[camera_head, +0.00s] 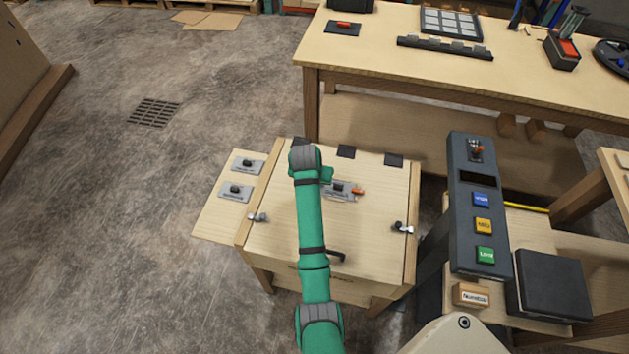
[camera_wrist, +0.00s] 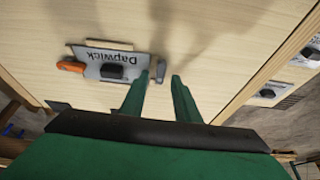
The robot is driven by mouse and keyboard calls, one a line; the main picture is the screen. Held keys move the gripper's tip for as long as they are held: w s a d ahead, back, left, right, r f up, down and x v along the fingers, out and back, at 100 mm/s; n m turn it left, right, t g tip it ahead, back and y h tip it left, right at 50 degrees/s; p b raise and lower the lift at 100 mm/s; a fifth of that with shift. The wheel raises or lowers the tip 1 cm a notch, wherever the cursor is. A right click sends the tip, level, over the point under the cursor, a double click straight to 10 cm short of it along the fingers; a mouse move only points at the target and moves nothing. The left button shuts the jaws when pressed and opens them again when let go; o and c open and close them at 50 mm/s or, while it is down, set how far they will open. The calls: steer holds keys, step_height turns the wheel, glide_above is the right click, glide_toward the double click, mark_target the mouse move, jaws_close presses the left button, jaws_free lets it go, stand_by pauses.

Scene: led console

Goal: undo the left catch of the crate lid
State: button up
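The wooden crate's lid (camera_head: 365,215) is shut, in the middle of the head view. The left catch (camera_head: 258,217), small and metallic, sits at the lid's left edge. A similar right catch (camera_head: 403,228) sits at its right edge. My green arm crosses above the lid, its end towards the back, to the right of and beyond the left catch. The left catch does not show there. In the head view the fingertips are hidden behind the arm.
A "Dapwick" plate (camera_wrist: 112,66) with an orange-handled lever is on the lid beside the fingers. A dark handle (camera_head: 335,256) is at the lid's front. A side board (camera_head: 215,213) with two plates adjoins the left. A button console (camera_head: 470,215) stands right. Floor at left is clear.

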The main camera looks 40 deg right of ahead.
steer(key=v, duration=1.1)
